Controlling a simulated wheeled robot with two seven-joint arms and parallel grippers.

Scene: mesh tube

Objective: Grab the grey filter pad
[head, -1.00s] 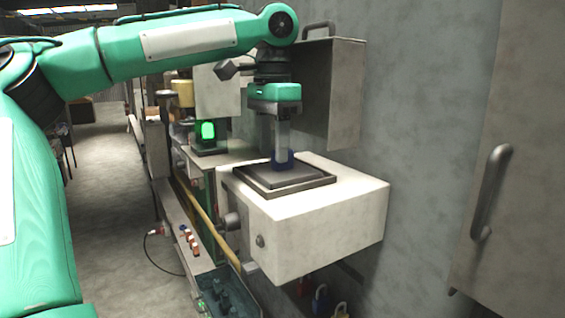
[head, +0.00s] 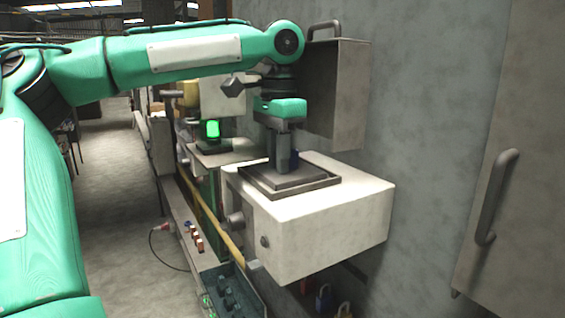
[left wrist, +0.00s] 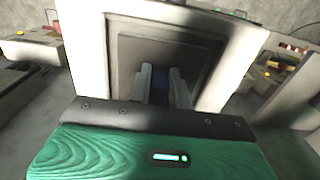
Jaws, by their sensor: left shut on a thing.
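The grey filter pad (head: 300,180) is a dark flat square in a shallow framed recess on top of a white box (head: 330,222). In the left wrist view the pad (left wrist: 135,52) fills the frame ahead of my fingers. A small blue block (head: 294,158), seemingly a grip on the pad, stands at its middle; in the left wrist view the blue block (left wrist: 161,85) is between my fingertips. My left gripper (head: 284,168) points straight down and is shut on this grip. Whether the pad has lifted cannot be told. My right gripper is out of view.
A wall cabinet (head: 337,95) hangs close behind my left wrist. A station with a green lit lamp (head: 212,129) stands further back. A yellow rail (head: 200,205) and a dark tray (head: 232,290) lie left of the white box. A handled door (head: 525,190) is at right.

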